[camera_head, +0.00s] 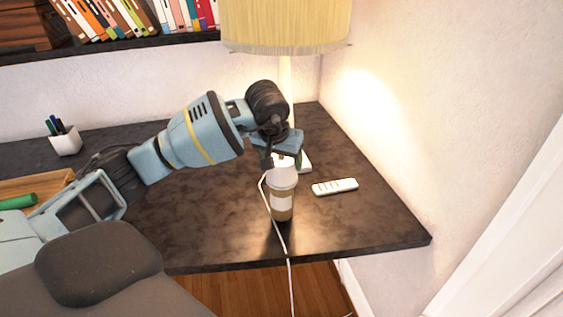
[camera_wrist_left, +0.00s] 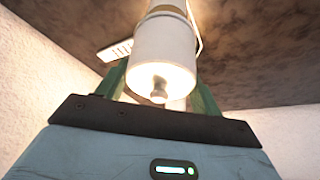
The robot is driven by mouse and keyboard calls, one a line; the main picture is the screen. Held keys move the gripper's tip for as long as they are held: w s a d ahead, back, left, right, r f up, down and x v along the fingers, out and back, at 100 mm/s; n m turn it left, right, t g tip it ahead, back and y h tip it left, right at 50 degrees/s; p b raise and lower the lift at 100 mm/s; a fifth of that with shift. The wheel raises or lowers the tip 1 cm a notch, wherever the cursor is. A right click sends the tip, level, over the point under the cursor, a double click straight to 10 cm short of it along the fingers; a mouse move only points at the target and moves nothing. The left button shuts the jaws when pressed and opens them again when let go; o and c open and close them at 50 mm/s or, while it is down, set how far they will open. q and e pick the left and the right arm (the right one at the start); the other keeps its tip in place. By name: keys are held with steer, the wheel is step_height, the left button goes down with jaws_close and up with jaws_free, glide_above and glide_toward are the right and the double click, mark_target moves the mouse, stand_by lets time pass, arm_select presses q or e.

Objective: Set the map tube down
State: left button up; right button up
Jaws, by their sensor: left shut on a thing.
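The map tube (camera_head: 281,202), tan with a white band and a pale upper part, is upright at the desk's right part, under my left gripper (camera_head: 284,163). My left gripper points down and is shut on its upper part. In the left wrist view the white upper end (camera_wrist_left: 164,55), with a small knob, sits between the green fingers (camera_wrist_left: 160,92). The lower end is over or on the dark desk (camera_head: 350,225); I cannot tell whether it touches. My right gripper is not in view.
A white remote (camera_head: 335,187) lies right of the tube. A lamp (camera_head: 286,28) stands behind, its white cord (camera_head: 287,262) running past the tube over the front edge. A pen cup (camera_head: 65,141) and a wooden tray (camera_head: 40,184) with a green cylinder (camera_head: 18,201) are left.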

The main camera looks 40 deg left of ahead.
arm_select(q)
steer(key=shift+f, duration=0.65)
steer(key=shift+f, duration=0.2)
steer(key=o, duration=1.3)
steer(key=shift+c, duration=0.2)
steer(key=shift+r, duration=0.1)
steer(key=shift+r, duration=0.3)
steer(key=a+v, duration=0.1)
steer(key=v, duration=1)
steer(key=shift+s+d+r, duration=0.25)
steer(key=shift+d, duration=0.25)
